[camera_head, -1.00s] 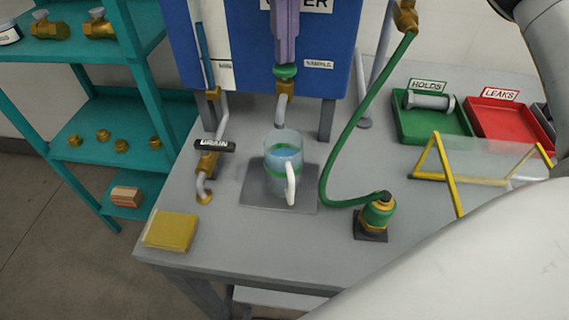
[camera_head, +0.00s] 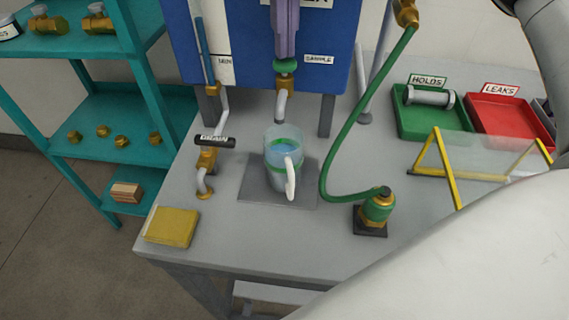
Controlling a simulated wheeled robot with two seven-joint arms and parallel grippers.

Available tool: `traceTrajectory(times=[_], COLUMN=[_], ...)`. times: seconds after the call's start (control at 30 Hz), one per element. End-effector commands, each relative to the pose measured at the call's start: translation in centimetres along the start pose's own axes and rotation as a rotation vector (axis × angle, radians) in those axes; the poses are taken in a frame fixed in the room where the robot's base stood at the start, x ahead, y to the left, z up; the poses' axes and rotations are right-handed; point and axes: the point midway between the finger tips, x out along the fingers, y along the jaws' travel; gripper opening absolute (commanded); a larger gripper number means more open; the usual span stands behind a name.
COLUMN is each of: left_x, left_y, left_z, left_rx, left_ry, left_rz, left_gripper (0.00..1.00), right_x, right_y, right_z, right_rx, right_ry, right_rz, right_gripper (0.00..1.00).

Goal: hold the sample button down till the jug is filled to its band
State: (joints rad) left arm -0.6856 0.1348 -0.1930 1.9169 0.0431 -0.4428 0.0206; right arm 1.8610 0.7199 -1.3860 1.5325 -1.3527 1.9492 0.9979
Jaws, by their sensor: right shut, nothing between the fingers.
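The clear jug (camera_head: 270,158) stands upright on a grey plate under the sample spout (camera_head: 281,107), its white handle toward me. Its green band (camera_head: 284,143) shows, and the pale blue water (camera_head: 284,153) inside looks about level with the band. No stream shows clearly below the spout. The green sample button (camera_head: 286,66) is on top of the brass sample valve, beside the SAMPLE label. My right gripper (camera_head: 285,55), purple and pointing down, is shut with its tips at the button's top; I cannot tell how far it is pressed. My left gripper is out of view.
The DRAIN valve (camera_head: 207,157) stands left of the jug. A yellow pad (camera_head: 172,227) lies at the front left. A green hose (camera_head: 346,125) runs down to a fitting (camera_head: 377,207) on the right. Trays and a yellow-framed clear guard (camera_head: 436,150) are farther right.

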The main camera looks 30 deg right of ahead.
Motion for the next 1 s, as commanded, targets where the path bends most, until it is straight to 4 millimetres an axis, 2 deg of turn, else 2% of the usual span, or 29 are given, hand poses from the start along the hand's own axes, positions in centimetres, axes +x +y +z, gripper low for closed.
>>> traceTrajectory(times=[0.5, 0.67, 0.9, 1.0], left_x=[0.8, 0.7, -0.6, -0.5], left_y=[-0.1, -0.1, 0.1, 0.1], left_z=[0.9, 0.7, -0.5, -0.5], left_rx=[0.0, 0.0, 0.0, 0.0], left_ry=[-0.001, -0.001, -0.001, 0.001], left_rz=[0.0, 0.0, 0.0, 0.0], left_gripper=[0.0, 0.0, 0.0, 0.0], right_x=[1.8, 1.5, -0.5, -0.5], right_y=[0.0, 0.0, 0.0, 0.0], right_z=[0.0, 0.0, 0.0, 0.0], right_rx=[0.0, 0.0, 0.0, 0.0], right_ry=[0.001, 0.001, 0.002, 0.001], right_rz=[0.0, 0.0, -0.001, -0.001], right_gripper=[0.0, 0.0, 0.0, 0.0])
